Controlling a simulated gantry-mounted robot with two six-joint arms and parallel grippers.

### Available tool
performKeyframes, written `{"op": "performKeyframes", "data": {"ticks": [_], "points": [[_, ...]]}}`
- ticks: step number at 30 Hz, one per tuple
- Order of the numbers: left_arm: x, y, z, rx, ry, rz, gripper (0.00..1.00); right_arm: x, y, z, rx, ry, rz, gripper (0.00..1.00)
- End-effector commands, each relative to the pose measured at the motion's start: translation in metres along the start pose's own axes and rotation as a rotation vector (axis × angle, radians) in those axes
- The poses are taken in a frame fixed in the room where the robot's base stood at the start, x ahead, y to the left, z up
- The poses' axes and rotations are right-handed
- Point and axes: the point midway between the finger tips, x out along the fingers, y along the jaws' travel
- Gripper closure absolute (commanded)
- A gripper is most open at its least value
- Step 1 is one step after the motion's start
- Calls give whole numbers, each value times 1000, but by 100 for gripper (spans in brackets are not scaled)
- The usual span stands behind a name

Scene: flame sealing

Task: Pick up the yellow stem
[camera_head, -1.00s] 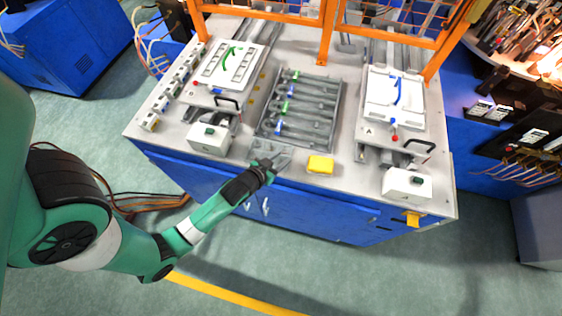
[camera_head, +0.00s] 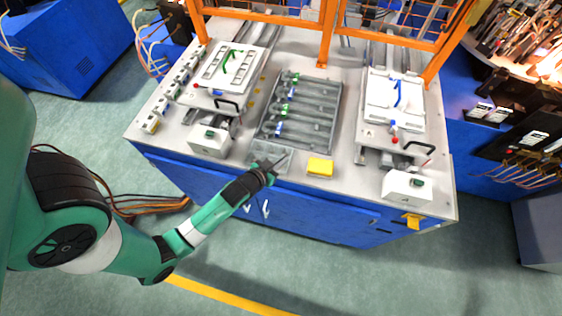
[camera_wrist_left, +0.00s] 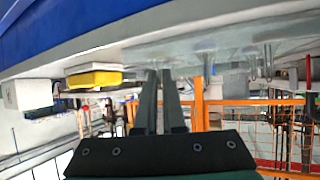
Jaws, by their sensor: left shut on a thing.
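My left gripper (camera_head: 281,159) is at the front edge of the bench, over a small clear tray (camera_head: 263,154) in front of the grey rack. In the left wrist view its two fingers (camera_wrist_left: 160,78) are close together. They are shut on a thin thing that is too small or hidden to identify. I cannot make out the yellow stem by its colour in either view. A yellow block (camera_head: 320,166) lies just right of the gripper, apart from it; it also shows in the left wrist view (camera_wrist_left: 95,79). My right gripper is out of view.
The grey rack (camera_head: 335,110) holds several rods with blue and green marks. White fixtures stand at left (camera_head: 228,66) and right (camera_head: 393,104), with white button boxes (camera_head: 209,140) (camera_head: 408,185) in front. An orange frame (camera_head: 327,37) stands behind. Floor in front is clear.

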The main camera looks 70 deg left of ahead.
Motion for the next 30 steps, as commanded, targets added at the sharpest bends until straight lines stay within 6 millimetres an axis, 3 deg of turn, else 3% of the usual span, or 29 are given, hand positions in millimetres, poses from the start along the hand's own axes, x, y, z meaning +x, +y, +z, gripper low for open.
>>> {"op": "performKeyframes", "data": {"ticks": [8, 16, 18, 24, 30], "points": [[-16, 0, -30, 0, 4, 0, 100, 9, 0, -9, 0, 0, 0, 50], [-54, 56, -81, 3, 8, 10, 100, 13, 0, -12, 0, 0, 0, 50], [-59, 74, -82, 5, 4, 11, 100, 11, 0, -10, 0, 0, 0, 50], [-78, 110, -103, 6, -2, 4, 100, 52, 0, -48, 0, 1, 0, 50], [-84, 132, -105, 3, -1, 1, 100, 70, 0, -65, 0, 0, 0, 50]]}}
